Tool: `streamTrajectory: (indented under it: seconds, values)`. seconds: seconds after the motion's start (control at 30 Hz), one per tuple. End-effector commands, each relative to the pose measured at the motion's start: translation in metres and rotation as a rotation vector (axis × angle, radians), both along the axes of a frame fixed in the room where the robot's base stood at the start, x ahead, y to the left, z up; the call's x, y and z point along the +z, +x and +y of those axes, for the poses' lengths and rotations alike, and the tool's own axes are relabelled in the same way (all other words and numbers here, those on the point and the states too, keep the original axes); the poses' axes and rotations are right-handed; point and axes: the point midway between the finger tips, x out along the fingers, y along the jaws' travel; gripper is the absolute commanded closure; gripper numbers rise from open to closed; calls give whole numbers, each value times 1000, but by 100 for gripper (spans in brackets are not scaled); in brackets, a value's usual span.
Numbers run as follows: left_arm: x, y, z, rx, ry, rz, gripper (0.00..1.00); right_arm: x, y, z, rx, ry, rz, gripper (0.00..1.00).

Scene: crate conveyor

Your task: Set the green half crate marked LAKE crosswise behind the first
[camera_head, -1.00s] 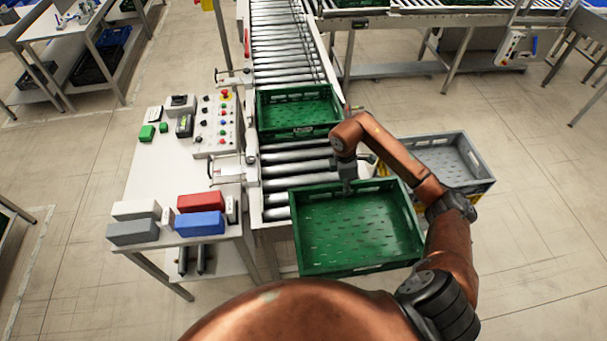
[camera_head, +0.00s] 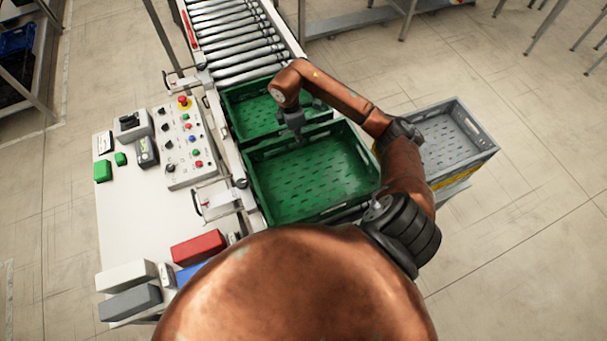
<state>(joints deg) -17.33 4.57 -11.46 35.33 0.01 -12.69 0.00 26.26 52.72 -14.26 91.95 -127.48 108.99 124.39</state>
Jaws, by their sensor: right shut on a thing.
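A green crate (camera_head: 310,204) with a slotted floor is at the near end of the conveyor. No LAKE marking can be read on it. My right gripper (camera_head: 297,137) is shut on the far wall of this crate, pointing down at its rim. Another green crate (camera_head: 234,98) lies on the rollers just beyond it. The two crates' facing walls are close together; I cannot tell whether they touch. My right arm hides part of the far crate's right side. Whether the held crate rests on the rollers is hidden. My left gripper is out of view.
The roller conveyor (camera_head: 233,42) runs away beyond the crates. A white table (camera_head: 128,222) at left carries a control panel (camera_head: 186,146) and several coloured blocks, including a red block (camera_head: 198,247). A grey crate (camera_head: 447,141) stands at right, beyond my right arm.

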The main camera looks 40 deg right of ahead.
Motion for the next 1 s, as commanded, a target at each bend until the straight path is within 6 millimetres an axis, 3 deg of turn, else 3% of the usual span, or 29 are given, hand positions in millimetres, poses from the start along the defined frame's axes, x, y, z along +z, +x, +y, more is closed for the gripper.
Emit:
streamTrajectory:
  seconds: [0.3, 0.53, 0.7, 1.0]
  values:
    - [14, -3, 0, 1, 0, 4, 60, -48, -3, -1, -3, 2, 4, 100]
    - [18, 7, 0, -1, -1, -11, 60, -65, -3, -1, -4, 2, 4, 100]
    - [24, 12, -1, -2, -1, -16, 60, -87, -3, -1, -4, 3, 5, 100]
    - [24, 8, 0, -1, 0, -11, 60, -94, -2, -1, -2, 0, 2, 100]
